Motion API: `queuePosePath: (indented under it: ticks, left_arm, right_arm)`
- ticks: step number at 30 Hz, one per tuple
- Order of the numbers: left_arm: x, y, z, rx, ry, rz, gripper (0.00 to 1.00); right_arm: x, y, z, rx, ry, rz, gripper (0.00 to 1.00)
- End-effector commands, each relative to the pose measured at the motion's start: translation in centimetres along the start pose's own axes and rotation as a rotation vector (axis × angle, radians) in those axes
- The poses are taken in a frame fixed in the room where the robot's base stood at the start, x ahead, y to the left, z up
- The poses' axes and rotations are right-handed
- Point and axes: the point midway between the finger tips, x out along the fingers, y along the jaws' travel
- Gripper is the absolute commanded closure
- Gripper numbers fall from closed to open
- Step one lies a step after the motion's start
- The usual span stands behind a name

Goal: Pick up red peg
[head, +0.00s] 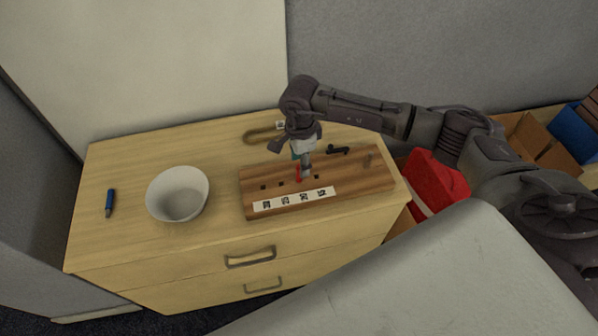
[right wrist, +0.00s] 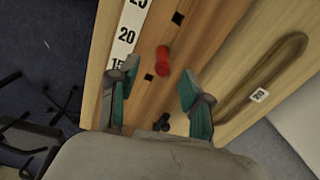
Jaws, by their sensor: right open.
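The red peg (head: 298,173) stands upright on the wooden board (head: 355,188), among its small square holes. In the right wrist view the peg (right wrist: 163,59) lies just beyond the gap between the fingertips. My right gripper (head: 302,162) points down at the board, right by the peg. In its wrist view the gripper (right wrist: 158,84) is open, with one teal-padded finger on each side and nothing between them. The peg's lower end is hard to make out. My left gripper is not in view.
A white number strip (head: 294,199) runs along the board's front. A small black object (head: 338,150) lies near the board's back edge. A looped, tagged item (head: 262,134) lies behind. A white bowl (head: 178,194) and a blue marker (head: 110,203) are at left on the wooden cabinet.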

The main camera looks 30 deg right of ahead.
Motion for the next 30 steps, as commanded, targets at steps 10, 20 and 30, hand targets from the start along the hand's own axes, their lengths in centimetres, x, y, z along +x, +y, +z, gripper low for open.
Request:
queuePosePath:
  ticks: [10, 20, 30]
  left_arm:
    - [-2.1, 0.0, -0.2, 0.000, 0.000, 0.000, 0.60]
    - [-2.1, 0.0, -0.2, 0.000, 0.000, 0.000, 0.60]
    - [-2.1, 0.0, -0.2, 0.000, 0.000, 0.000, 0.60]
  right_arm:
    - [4.4, -0.2, 0.2, 0.001, 0.001, 0.002, 0.51]
    - [4.8, -0.2, 0.2, 0.000, 0.000, 0.001, 0.61]
    - [4.8, -0.2, 0.2, 0.001, 0.000, 0.001, 1.00]
